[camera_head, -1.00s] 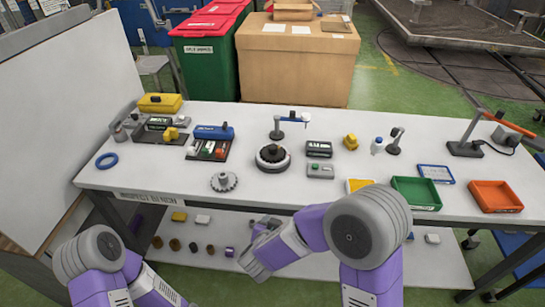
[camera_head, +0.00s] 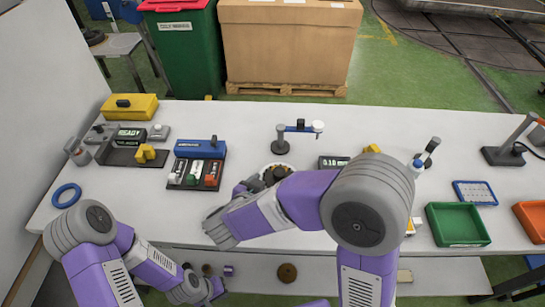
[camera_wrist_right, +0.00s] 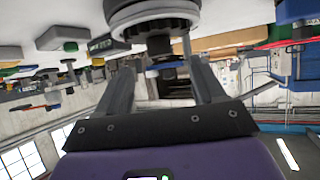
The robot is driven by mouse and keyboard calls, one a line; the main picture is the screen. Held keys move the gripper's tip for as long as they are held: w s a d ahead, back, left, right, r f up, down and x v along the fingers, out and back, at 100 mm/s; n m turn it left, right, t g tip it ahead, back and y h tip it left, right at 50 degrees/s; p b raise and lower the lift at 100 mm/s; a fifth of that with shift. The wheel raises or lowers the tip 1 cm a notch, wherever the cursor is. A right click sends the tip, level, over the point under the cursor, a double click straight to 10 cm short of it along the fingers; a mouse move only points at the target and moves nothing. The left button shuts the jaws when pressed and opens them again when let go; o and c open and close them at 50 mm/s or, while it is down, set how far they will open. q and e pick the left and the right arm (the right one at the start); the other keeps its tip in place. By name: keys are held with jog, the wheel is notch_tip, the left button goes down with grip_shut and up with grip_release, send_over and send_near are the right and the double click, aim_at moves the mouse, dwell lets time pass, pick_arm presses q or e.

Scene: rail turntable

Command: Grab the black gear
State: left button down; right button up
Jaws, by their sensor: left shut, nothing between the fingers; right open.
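A black toothed gear (camera_wrist_right: 155,27) shows at the top of the wrist view, on the round turntable, which appears upside down there. In the head view the turntable (camera_head: 268,167) stands mid-table, partly hidden by my right arm. My right gripper (camera_head: 243,188) is beside its left edge. In the wrist view the right gripper's (camera_wrist_right: 162,78) two fingers are spread, with the turntable's parts beyond their tips and nothing held. My left gripper (camera_head: 208,291) is low at the table's front edge, shut and empty. The grey gear seen earlier is hidden.
A blue ring (camera_head: 66,195) is at far left. A green tray (camera_head: 457,225) is at right.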

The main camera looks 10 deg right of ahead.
aim_at(278, 173)
jog(key=b+x, duration=0.1)
jog(key=x, duration=0.1)
jog(key=shift+w+d+f, duration=0.1)
jog(key=shift+d, duration=0.2)
jog(key=x, duration=0.1)
jog(key=b+x, duration=0.1)
jog(key=x, duration=0.1)
jog(key=b+x, duration=0.1)
jog(key=shift+w+d, duration=0.2)
jog(key=shift+w, duration=0.2)
jog(key=shift+c, duration=0.3)
grip_shut()
